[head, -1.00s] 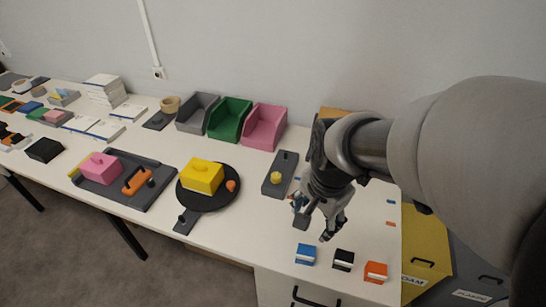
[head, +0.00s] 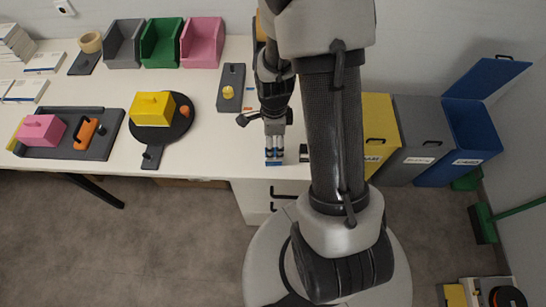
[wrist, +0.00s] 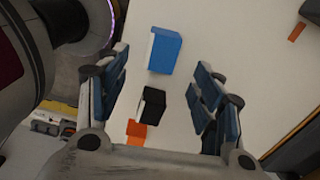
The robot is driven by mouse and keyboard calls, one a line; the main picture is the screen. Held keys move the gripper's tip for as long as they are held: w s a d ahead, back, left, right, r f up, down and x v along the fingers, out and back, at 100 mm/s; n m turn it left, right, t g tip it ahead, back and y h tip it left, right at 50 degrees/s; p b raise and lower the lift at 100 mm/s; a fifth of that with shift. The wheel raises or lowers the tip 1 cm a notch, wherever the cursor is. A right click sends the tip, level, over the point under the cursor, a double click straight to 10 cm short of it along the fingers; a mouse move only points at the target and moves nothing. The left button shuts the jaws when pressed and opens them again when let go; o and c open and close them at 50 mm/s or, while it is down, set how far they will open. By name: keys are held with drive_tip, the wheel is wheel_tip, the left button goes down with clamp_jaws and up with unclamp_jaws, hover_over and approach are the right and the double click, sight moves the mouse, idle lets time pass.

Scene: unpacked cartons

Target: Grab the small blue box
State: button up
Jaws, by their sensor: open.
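The small blue box (wrist: 166,52) has a white side and sits on the white table, in the upper middle of the wrist view. In the head view its blue top (head: 274,159) shows near the table's front edge, just below my gripper (head: 274,133). In the wrist view my gripper (wrist: 160,72) is open and empty. Its two fingers stand left and right of the blue box, apart from it in the picture. How high the fingers are above the table I cannot tell.
A small black box (wrist: 152,103) and an orange box (wrist: 137,131) stand in a row with the blue one. In the head view, a yellow box (head: 150,108) on a round black board lies to the left. Bins (head: 183,43) stand behind. Coloured floor bins (head: 420,135) stand right of the table.

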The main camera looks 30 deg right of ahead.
sight(275, 162)
wheel_tip(275, 162, down, 8)
drive_tip(key=b, duration=0.3)
drive_tip(key=shift+w, duration=0.15)
drive_tip(key=shift+c, duration=0.6)
drive_tip(key=c, duration=0.9)
drive_tip(key=shift+o, duration=0.2)
drive_tip(key=shift+r, duration=0.15)
